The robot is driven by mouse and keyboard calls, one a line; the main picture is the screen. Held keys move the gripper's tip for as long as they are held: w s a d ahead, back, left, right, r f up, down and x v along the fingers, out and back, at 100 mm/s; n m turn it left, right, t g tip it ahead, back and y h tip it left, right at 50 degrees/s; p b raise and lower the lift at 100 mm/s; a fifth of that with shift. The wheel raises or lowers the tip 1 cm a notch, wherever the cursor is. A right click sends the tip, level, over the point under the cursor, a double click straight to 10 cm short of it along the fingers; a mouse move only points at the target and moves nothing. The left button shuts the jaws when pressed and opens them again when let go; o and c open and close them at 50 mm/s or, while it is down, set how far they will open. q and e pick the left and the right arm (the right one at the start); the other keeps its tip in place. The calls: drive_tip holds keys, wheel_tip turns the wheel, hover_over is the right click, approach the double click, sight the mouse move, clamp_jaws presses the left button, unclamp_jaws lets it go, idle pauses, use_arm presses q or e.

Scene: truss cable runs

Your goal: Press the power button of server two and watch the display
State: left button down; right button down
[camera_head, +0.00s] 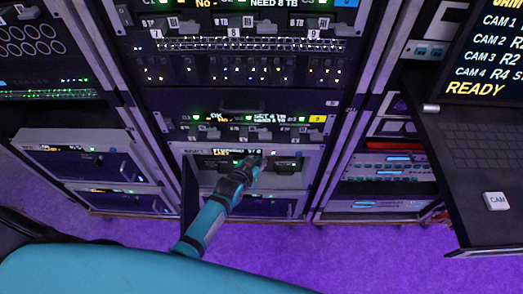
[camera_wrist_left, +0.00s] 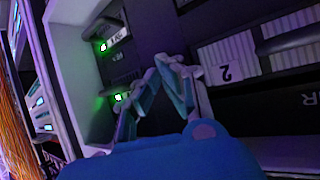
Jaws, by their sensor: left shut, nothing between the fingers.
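Server two (camera_head: 292,166) is the light-framed unit low in the middle rack. Its dark door (camera_head: 190,190) stands open on the left. A small display (camera_head: 228,152) at its top shows orange and white text, too small to read surely. My left gripper (camera_head: 257,160) is shut and empty, reaching in at the server's front.
Above is a drive bay row (camera_head: 240,120) with small displays. A closed unit (camera_head: 90,163) is at the left. On the right, a dark shelf with a keyboard (camera_head: 485,150) and a white CAM button (camera_head: 496,201) juts out beside a READY screen (camera_head: 490,50). Purple floor lies in front.

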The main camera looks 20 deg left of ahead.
use_arm(q)
drive_tip(key=shift+r, duration=0.1)
idle(0.3)
drive_tip(key=shift+s+d+p, duration=0.25)
drive_tip(key=shift+s+p, duration=0.3)
drive_tip(key=shift+s, duration=0.15)
drive_tip(key=s+p, duration=0.1)
drive_tip(key=s, duration=0.1)
drive_tip(key=s+d+p, duration=0.1)
drive_tip(key=s, duration=0.1)
drive_tip(key=shift+s+d+p, duration=0.2)
drive_tip(key=shift+s+p, duration=0.15)
drive_tip(key=shift+s, duration=0.05)
idle(0.7)
